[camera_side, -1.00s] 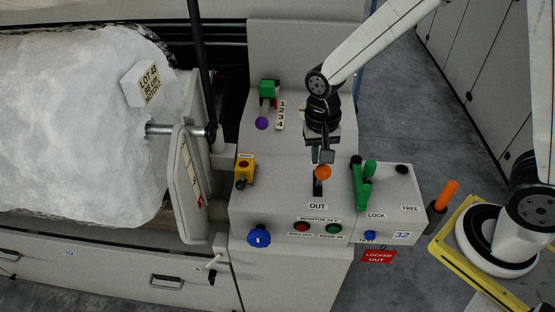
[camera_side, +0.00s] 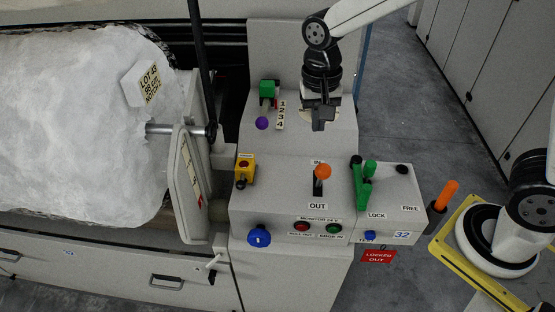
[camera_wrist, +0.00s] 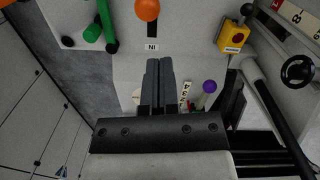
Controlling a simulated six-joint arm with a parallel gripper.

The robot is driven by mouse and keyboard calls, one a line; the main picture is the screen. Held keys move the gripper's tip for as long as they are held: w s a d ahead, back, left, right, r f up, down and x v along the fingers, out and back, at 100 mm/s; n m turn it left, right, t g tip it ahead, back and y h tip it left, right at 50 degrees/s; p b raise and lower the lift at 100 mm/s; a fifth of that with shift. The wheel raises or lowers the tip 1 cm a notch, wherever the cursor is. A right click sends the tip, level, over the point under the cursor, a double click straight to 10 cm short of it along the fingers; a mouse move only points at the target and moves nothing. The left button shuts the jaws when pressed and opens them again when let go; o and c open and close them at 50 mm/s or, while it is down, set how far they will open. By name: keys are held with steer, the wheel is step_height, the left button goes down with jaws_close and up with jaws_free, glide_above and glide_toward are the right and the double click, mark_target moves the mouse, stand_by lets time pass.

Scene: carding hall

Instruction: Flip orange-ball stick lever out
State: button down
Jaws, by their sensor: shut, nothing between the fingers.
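The orange-ball stick lever (camera_side: 322,171) stands in a dark slot on the grey console. An "IN" label shows at the slot's far end and an "OUT" label (camera_side: 317,206) at its near end. The ball leans over the upper part of the slot in the side view. In the wrist view the orange ball (camera_wrist: 147,9) is at the top edge, beyond my fingertips. My gripper (camera_side: 318,127) is shut and empty above the console, behind the lever and apart from it. Its closed fingers also show in the wrist view (camera_wrist: 159,64).
Green levers (camera_side: 364,184) stand right of the slot, by LOCK and FREE labels. A yellow box with a red button (camera_side: 245,170) and a purple-ball lever (camera_side: 262,123) are to the left. A large white fibre roll (camera_side: 75,125) fills the far left.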

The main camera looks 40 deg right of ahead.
steer(key=shift+s+a+r, duration=0.2)
steer(key=shift+a+r, duration=0.05)
steer(key=shift+r, duration=0.4)
steer(key=shift+s+a+r, duration=0.2)
steer(key=shift+r, duration=0.45)
steer(key=s+d+f+n+t, duration=0.3)
steer(key=s+d+f+n, duration=0.3)
steer(key=d+f, duration=0.3)
steer(key=shift+s+f+n, duration=0.15)
steer(key=shift+s+n, duration=0.25)
steer(key=shift+s, duration=0.05)
steer(key=shift+w, duration=0.1)
